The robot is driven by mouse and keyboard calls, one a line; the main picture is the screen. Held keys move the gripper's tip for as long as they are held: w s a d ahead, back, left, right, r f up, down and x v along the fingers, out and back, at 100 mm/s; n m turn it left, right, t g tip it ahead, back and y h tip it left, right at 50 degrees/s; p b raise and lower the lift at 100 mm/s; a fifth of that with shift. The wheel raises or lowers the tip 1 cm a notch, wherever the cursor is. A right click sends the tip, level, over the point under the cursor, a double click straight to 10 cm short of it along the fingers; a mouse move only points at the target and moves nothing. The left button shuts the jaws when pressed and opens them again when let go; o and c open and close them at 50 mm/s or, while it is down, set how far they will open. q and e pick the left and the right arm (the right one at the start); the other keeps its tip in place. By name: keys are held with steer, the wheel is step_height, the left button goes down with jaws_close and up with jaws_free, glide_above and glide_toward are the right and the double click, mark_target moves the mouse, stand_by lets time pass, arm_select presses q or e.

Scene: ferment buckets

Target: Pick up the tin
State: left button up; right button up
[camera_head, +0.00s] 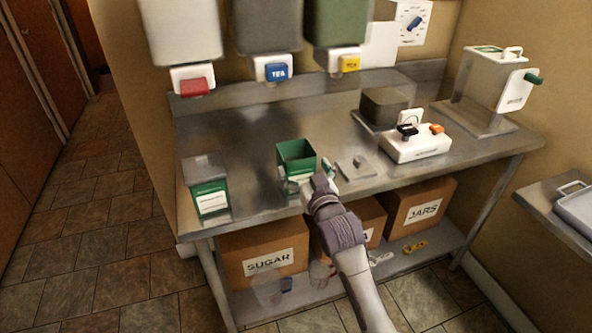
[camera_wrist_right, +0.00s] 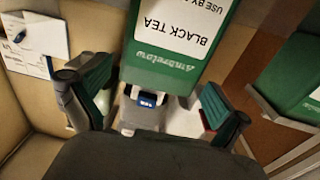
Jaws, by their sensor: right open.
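An open-topped green tin (camera_head: 296,152) stands near the front edge of the steel table. My right gripper (camera_head: 305,186) is at its front, overlapping its lower part in the head view. In the right wrist view the tin (camera_wrist_right: 178,62) appears upside down, with a white "BLACK TEA" label facing the camera. The open fingers of my right gripper (camera_wrist_right: 155,103) show to either side below it. I cannot tell whether they touch it. A second green tin (camera_head: 209,190) with a grey lid and white label stands at the table's left end. My left gripper is not in view.
Dispensers with red (camera_head: 194,87), blue (camera_head: 276,71) and yellow (camera_head: 350,63) tags hang above the table (camera_head: 240,135). A small tray (camera_head: 350,168) is right of the open tin. A white device (camera_head: 416,146) stands farther right.

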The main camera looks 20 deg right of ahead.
mark_target(292, 145)
steer(key=w+p, duration=0.1)
steer(key=w, duration=0.4)
steer(key=shift+w+a+r, duration=0.1)
steer(key=shift+w+r, duration=0.05)
steer(key=shift+w, duration=0.15)
steer(key=c, duration=1.3)
steer(key=shift+c, duration=1.1)
steer(key=shift+r, duration=0.1)
